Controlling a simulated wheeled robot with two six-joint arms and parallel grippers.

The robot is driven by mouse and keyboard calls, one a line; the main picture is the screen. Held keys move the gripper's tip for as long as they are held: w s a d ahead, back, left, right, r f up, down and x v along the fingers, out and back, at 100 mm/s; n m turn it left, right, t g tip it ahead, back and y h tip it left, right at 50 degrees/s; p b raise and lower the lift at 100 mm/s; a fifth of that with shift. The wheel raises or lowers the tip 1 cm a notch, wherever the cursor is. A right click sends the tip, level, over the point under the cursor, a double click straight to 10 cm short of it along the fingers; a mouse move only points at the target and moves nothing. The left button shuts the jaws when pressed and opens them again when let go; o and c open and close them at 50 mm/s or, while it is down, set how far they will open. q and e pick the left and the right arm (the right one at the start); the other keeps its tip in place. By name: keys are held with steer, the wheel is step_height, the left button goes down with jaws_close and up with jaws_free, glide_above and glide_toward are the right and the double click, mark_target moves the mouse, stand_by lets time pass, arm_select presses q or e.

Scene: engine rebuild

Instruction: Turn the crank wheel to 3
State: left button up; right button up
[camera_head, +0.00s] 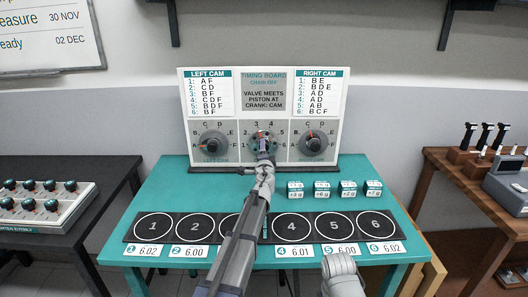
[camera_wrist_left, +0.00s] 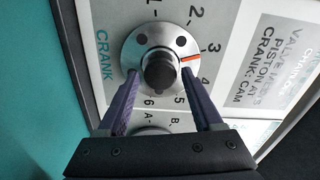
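The crank wheel (camera_head: 263,143) is the middle dial of the timing board (camera_head: 328,85). In the left wrist view the crank wheel (camera_wrist_left: 158,40) is a silver disc with a dark hub and dark holes. Its orange-red mark points at about the 3. My left gripper (camera_head: 264,150) is at the wheel. In the wrist view its purple fingers (camera_wrist_left: 160,78) stand apart on either side of the hub, with tips over the disc. I cannot tell whether they touch it or sit in its holes. Part of my right arm shows at the bottom; its gripper is not visible.
The left cam knob (camera_head: 213,144) and right cam knob (camera_head: 312,144) flank the crank. Small labelled blocks (camera_head: 322,189) stand on the teal table (camera_head: 160,195), behind a black strip of numbered circles (camera_head: 334,228). Side tables stand left and right.

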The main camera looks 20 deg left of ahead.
arm_select(q)
steer(key=shift+o, duration=0.9)
steer(key=shift+s, duration=0.1)
steer(key=v, duration=0.7)
steer(key=shift+s, duration=0.3)
steer(key=shift+d, duration=0.1)
